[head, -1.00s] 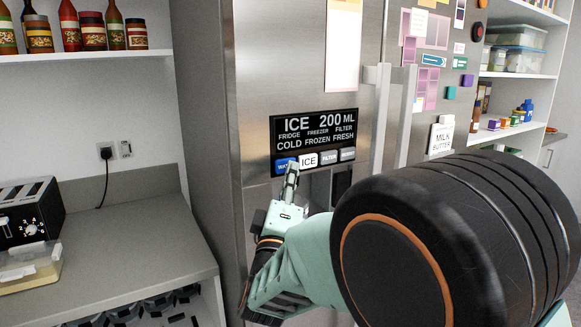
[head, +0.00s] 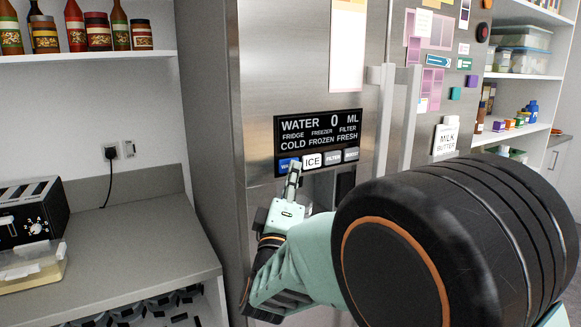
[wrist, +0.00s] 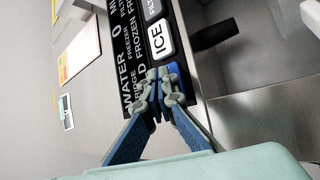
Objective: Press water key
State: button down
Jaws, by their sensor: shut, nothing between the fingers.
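The blue water key (head: 284,165) is at the left end of a row of keys under the black display (head: 318,132) on the fridge's left door. The display reads WATER 0 ML. My gripper (head: 293,168) is shut and empty, its tips at the water key and covering part of it. In the wrist view the shut fingertips (wrist: 157,84) lie over the blue key (wrist: 177,72), and appear to touch it. The white ICE key (head: 312,160) is just to the right of the tips.
FILTER (head: 333,157) and BOOST (head: 350,154) keys continue the row to the right. Two vertical door handles (head: 380,120) stand out further right. The dispenser recess is below the keys. A counter (head: 130,245) with a toaster (head: 30,212) is at left.

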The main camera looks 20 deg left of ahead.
jog(key=shift+s, duration=0.1)
jog(key=shift+s+d+b, duration=0.3)
jog(key=shift+s+d, duration=0.15)
jog(key=shift+d, duration=0.15)
jog(key=s+d+b, duration=0.1)
jog(key=s+d, duration=0.2)
jog(key=shift+s+d, duration=0.1)
jog(key=shift+d, duration=0.3)
dwell(0.5)
